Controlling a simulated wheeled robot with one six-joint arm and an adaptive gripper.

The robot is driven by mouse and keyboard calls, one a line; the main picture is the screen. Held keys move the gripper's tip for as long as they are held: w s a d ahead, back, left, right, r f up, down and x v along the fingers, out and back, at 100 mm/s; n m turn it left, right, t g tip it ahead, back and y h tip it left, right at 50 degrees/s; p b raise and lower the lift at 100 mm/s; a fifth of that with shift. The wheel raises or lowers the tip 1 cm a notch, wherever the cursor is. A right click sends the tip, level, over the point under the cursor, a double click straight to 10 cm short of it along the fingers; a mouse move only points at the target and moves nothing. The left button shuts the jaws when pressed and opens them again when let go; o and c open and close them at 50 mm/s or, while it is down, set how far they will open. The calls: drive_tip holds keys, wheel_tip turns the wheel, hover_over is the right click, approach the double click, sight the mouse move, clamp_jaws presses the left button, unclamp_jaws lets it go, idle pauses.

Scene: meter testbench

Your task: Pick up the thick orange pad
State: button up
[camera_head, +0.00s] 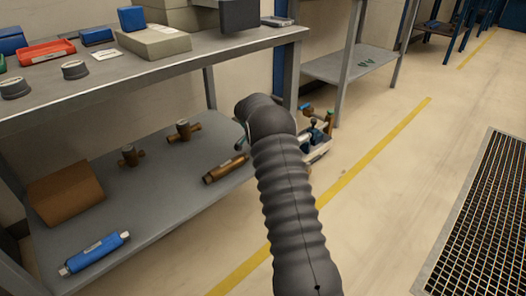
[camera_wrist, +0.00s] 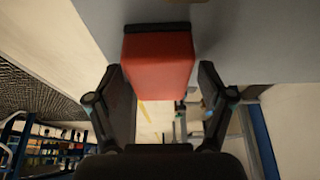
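A thick orange-red block (camera_wrist: 158,62) with a dark strip along its upper edge shows in the wrist view, and I take it for the pad. It lies between and beyond the fingertips of my gripper (camera_wrist: 160,72). The fingers are spread wide. The block's side is close to the left finger, and a narrow gap shows at the right finger. I see no clear grip on it. In the head view my black arm hides the gripper near the bench's right end, and the block does not show there.
The grey bench top (camera_head: 225,42) carries a red tray (camera_head: 46,52), blue boxes and round gauges. The lower shelf (camera_head: 120,200) holds brass fittings, a cardboard box (camera_head: 66,192) and a blue cylinder (camera_head: 95,253). Open floor and a metal grate (camera_head: 480,230) lie to the right.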

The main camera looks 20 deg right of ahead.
drive_tip(key=c, duration=0.9)
wheel_tip(320, 180, up, 10)
drive_tip(key=shift+r+p, duration=0.1)
drive_tip(key=shift+p, duration=0.55)
drive_tip(key=shift+c, duration=0.2)
